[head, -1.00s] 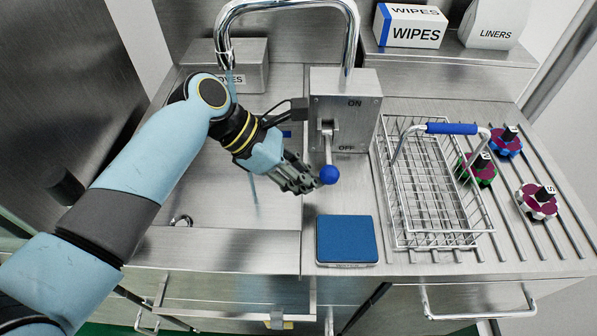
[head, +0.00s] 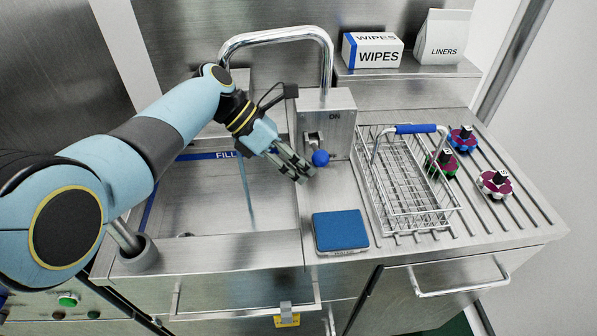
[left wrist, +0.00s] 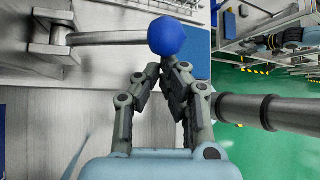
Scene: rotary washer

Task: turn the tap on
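The tap's grey box (head: 342,135) carries an ON label near its top. Its lever ends in a blue ball (head: 320,158), which stands out from the box front; the OFF label does not show. The ball and metal lever (left wrist: 110,38) also show in the left wrist view. My left gripper (head: 303,175) has its fingers together just left of and below the ball; in the wrist view the fingertips (left wrist: 163,68) meet right by it, and contact is unclear. A thin bluish stream (head: 249,195) shows below the curved spout (head: 275,40), partly behind my arm. My right gripper is not in view.
A wire basket (head: 410,190) with a blue handle stands right of the tap. A blue-topped pad (head: 341,231) lies in front. Several handwheels, including a purple one (head: 494,184), lie on the ribbed drainer. WIPES (head: 374,52) and LINERS (head: 444,38) boxes stand behind.

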